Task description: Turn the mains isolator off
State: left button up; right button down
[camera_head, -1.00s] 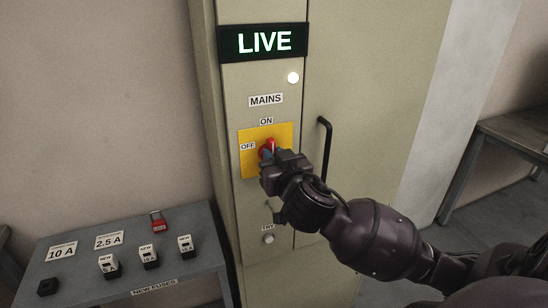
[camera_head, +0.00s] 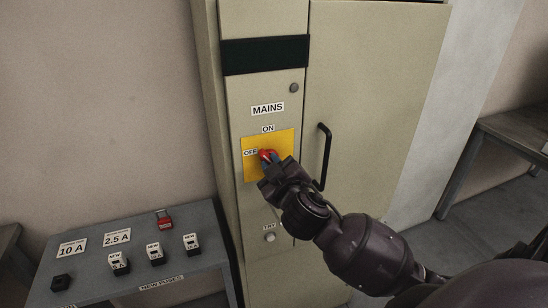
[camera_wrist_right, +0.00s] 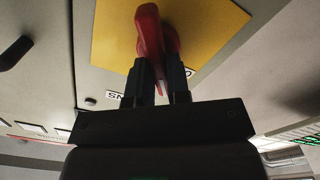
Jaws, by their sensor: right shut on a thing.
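The mains isolator is a red rotary handle (camera_head: 267,155) on a yellow plate (camera_head: 284,142) on the cabinet front, with ON marked above and OFF at its left. My right gripper (camera_head: 270,164) is shut on the red handle. In the right wrist view the two dark fingers (camera_wrist_right: 158,88) sit either side of the handle (camera_wrist_right: 150,35), in front of the yellow plate (camera_wrist_right: 205,28). The display (camera_head: 265,55) above is dark and the round lamp (camera_head: 294,88) is unlit. The gripper partly covers the handle, so its exact angle is hard to tell in the head view. My left gripper is not in view.
The cabinet door has a black bar handle (camera_head: 325,157) close to my right arm. A TRY button (camera_head: 269,237) is below the isolator. A grey bench (camera_head: 200,272) at lower left holds several fuses and a red padlock-like item (camera_head: 164,219). Another table (camera_head: 520,128) stands at right.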

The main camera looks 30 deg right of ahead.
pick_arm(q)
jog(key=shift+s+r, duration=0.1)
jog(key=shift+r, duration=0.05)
pick_arm(e)
jog(key=shift+a+f+n, duration=0.1)
jog(key=shift+f+n, duration=0.05)
jog(key=shift+n, duration=2.45)
jog(key=shift+a+f+n, duration=0.1)
jog(key=shift+f+n, duration=0.05)
jog(key=shift+n, duration=2.75)
jog(key=c, duration=1.1)
grip_release()
jog(key=shift+f, duration=0.1)
pick_arm(q)
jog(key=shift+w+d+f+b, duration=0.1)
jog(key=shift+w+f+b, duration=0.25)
jog(key=shift+b, duration=0.3)
pick_arm(e)
jog(key=v, duration=1)
jog(key=shift+s, duration=0.35)
